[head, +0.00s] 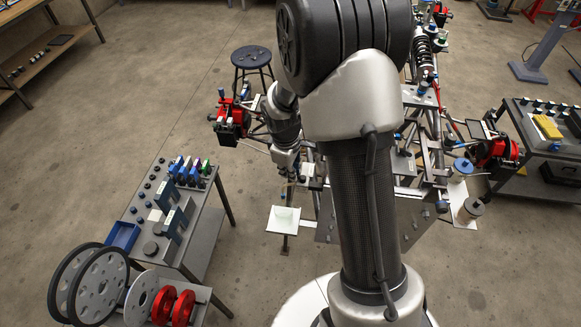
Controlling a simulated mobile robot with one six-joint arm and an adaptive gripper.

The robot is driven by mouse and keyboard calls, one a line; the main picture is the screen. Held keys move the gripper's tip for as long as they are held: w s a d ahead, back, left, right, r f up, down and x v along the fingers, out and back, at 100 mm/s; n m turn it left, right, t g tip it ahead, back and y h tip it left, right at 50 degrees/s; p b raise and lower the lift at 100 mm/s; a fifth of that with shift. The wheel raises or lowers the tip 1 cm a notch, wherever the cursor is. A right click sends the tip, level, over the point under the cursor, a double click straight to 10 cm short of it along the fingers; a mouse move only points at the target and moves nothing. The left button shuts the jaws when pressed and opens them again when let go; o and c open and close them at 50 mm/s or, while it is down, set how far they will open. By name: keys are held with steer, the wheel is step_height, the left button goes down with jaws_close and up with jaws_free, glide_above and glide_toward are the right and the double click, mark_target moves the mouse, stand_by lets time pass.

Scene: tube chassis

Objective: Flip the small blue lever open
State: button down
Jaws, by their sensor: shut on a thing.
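My gripper (292,178) is small in the head view, at the end of my arm, left of the arm's thick column. It points down at the near left part of the tube chassis (325,232). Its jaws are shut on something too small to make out. I cannot pick out the small blue lever for certain; the jaws and my wrist may cover it. Several small blue parts show elsewhere on the chassis, such as a blue disc (462,165) on the right. My arm hides much of the chassis middle.
A white plate with a pale cup (286,217) sits just below my gripper. A dark stool (251,58) stands behind. A right cart (560,150) is beyond the chassis.

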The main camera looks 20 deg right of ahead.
stand_by(0.3)
steer(key=c, duration=1.7)
jaws_free()
steer(key=shift+o, duration=0.2)
steer(key=shift+r, duration=0.1)
step_height(320, 180, up, 12)
steer(key=s+a, duration=0.1)
steer(key=shift+s+a, duration=0.15)
steer(key=shift+a, duration=0.1)
steer(key=s+a+r+m+t+b, duration=0.1)
steer(key=s+a+r+m+b, duration=0.1)
steer(key=s, duration=0.9)
steer(key=s+a+r+m+t+y+b, duration=0.1)
steer(key=s+a+m+b, duration=0.4)
steer(key=s, duration=0.6)
steer(key=shift+s+r+m+t+b, duration=0.15)
steer(key=shift+r+m+t+b, duration=0.4)
steer(key=shift+m+t, duration=0.15)
